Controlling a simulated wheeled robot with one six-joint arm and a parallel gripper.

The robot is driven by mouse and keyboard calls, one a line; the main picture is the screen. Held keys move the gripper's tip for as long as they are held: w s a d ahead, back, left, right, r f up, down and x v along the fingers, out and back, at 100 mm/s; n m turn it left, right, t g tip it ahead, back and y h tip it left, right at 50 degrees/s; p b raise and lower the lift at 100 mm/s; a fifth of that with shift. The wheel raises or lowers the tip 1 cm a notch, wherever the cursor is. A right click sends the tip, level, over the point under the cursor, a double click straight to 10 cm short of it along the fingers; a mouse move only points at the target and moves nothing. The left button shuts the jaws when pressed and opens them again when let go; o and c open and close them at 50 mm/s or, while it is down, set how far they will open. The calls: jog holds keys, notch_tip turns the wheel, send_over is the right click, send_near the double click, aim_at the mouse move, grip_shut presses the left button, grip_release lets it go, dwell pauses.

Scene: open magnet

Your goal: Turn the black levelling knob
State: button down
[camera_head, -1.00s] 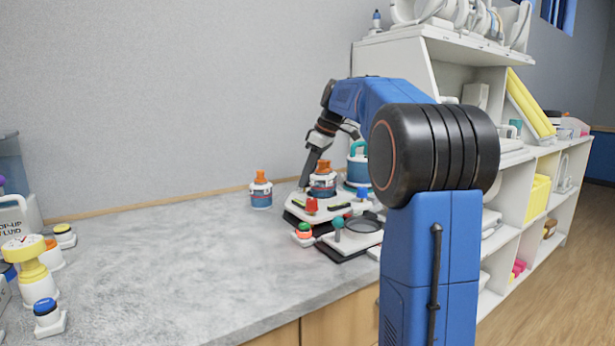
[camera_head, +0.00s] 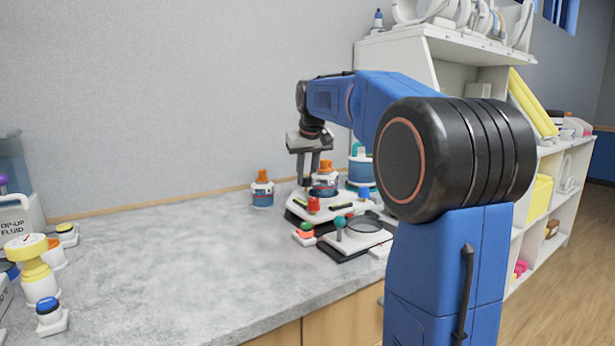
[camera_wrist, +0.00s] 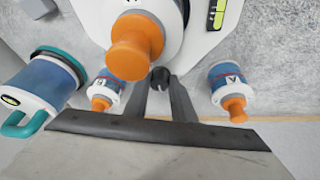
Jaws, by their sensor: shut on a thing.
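The black levelling knob (camera_wrist: 160,76) is a small dark cylinder at the edge of a white base plate (camera_wrist: 203,38) in the wrist view. My gripper (camera_wrist: 161,84) has one finger on each side of it and is shut on it. In the head view my gripper (camera_head: 306,184) points straight down at the back left of the white instrument (camera_head: 298,213); the black knob is not clearly visible there. An orange-topped part (camera_wrist: 135,48) on the instrument stands close beside the knob and the fingers.
An orange-capped bottle (camera_head: 262,190) stands left of the instrument. A blue canister with a teal handle (camera_head: 361,165) stands behind it. A magnifier stand (camera_head: 362,228) and a small button unit (camera_head: 304,233) are in front. The counter at left centre is clear.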

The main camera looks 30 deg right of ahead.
jog(key=m, duration=0.1)
jog(key=m+h, duration=0.1)
jog(key=m, duration=0.1)
jog(key=m+g, duration=0.1)
jog(key=shift+w+a+m+h, duration=0.2)
jog(key=shift+a+m+h, duration=0.05)
jog(key=shift+m+h, duration=0.05)
jog(key=shift+w+m+g+h, duration=0.1)
jog(key=shift+m+g+h, duration=0.35)
jog(key=shift+m, duration=1.35)
jog(key=c, duration=2.5)
grip_release()
jog(key=shift+c, duration=0.2)
jog(key=o, duration=1)
jog(key=shift+a, duration=0.1)
jog(key=v, duration=1.7)
jog(key=shift+w+a+r, duration=0.1)
jog(key=shift+a+r, duration=0.05)
